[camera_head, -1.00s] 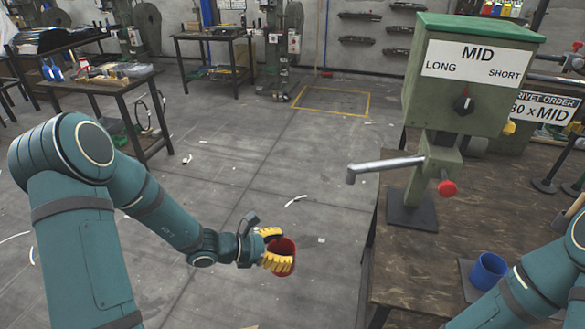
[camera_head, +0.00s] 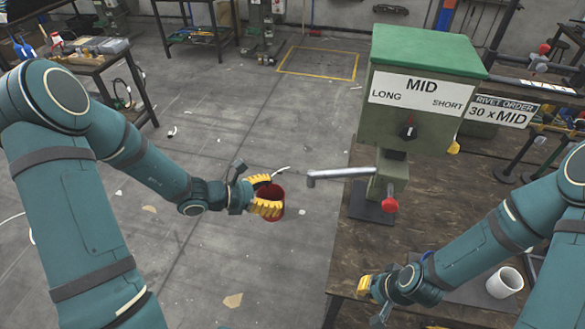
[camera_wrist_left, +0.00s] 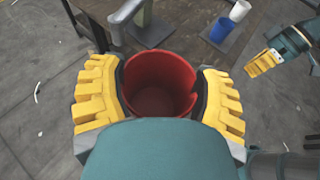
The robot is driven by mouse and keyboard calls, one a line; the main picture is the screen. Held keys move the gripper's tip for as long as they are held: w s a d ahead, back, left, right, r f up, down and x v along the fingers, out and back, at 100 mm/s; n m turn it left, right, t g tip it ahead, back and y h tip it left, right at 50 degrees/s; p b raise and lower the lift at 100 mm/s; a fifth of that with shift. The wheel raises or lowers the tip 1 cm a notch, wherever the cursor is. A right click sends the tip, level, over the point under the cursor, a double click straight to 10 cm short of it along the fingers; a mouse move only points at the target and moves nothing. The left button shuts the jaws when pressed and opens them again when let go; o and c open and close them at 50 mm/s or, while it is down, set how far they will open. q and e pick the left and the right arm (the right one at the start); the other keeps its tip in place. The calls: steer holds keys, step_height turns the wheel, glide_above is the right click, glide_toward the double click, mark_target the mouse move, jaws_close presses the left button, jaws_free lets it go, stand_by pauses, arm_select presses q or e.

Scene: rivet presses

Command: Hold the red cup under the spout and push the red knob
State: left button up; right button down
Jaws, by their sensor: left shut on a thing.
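My left gripper (camera_head: 264,196) is shut on the red cup (camera_head: 272,210), with yellow fingers on either side of it. In the left wrist view the red cup (camera_wrist_left: 158,85) is upright, open and looks empty. The grey spout (camera_head: 340,173) sticks out left from the green dispenser (camera_head: 420,95). The cup is left of and lower in the picture than the spout's tip, not under it. The red knob (camera_head: 390,204) is on the dispenser's front, below the spout's base. My right gripper (camera_head: 366,286) is below the knob in the picture, apart from it; its opening is unclear.
The dispenser stands on a brown wooden table (camera_head: 345,240). A white cup (camera_head: 505,282) stands on a mat to the right. A blue cup (camera_wrist_left: 222,29) shows beside it in the left wrist view. The dispenser's sign reads MID. Open floor lies left of the table.

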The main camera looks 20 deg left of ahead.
arm_select(q)
steer(key=shift+w+d+r, duration=0.25)
steer(key=shift+d+r, duration=0.15)
steer(key=shift+r, duration=0.15)
steer(key=shift+s+a+f, duration=0.1)
steer(key=shift+s+a, duration=0.05)
steer(key=shift+a, duration=0.15)
steer(key=w+d+f, duration=0.3)
steer(key=d+f, duration=0.1)
steer(key=f, duration=0.4)
steer(key=w+d+f, duration=0.3)
steer(key=d+f, duration=0.1)
steer(key=f, duration=0.4)
steer(key=w, duration=0.9)
steer(key=shift+a+r, duration=0.25)
steer(key=shift+r, duration=0.2)
arm_select(e)
steer(key=shift+w+d+r, duration=0.2)
steer(key=shift+r, duration=0.1)
